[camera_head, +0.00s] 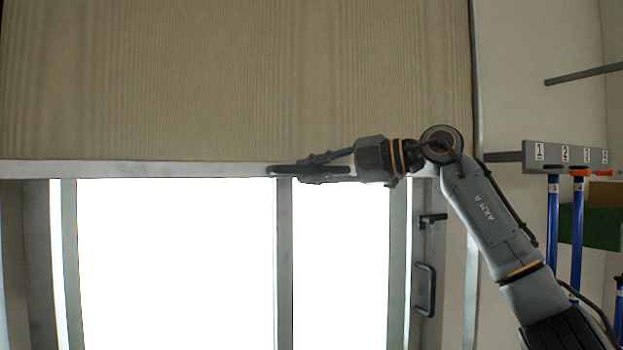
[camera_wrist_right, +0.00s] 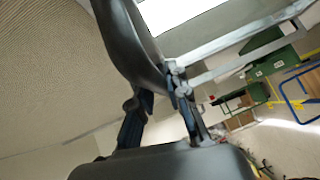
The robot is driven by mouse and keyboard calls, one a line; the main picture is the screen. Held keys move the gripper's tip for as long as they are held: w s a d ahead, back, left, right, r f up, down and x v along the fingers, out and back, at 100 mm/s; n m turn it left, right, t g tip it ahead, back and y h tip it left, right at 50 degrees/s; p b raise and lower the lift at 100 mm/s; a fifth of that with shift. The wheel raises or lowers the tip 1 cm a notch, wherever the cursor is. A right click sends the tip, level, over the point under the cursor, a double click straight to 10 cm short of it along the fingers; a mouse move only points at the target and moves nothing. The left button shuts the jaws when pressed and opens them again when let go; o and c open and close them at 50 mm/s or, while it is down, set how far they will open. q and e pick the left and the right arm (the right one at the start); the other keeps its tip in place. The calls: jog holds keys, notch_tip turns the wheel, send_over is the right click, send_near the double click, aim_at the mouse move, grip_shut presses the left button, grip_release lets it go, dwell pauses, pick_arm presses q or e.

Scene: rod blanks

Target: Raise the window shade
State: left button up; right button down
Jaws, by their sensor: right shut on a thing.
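The tan window shade (camera_head: 230,80) hangs across the upper part of the window (camera_head: 180,260) in the head view. Its pale bottom bar (camera_head: 140,169) runs level across the window, with bright panes uncovered below. My right gripper (camera_head: 290,171) is at this bar, right of its middle, and is shut on it. The fingers cover the grasped part, so the exact contact is hidden. In the right wrist view the shade's ribbed cloth (camera_wrist_right: 50,70) fills the left, beside my dark fingers. My left gripper is not in view.
A dark handle (camera_head: 426,290) and a small latch (camera_head: 433,219) sit on the frame right of the panes. Further right, a numbered rack (camera_head: 567,156) holds blue rods (camera_head: 577,240). A grey bar (camera_head: 585,74) juts out above it. Green boxes (camera_wrist_right: 268,60) show in the wrist view.

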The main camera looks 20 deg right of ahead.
jog(key=c, duration=1.4)
grip_release()
jog(key=shift+c, duration=0.2)
jog(key=shift+o, duration=0.7)
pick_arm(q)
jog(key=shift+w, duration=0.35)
pick_arm(e)
jog(key=v, duration=1.2)
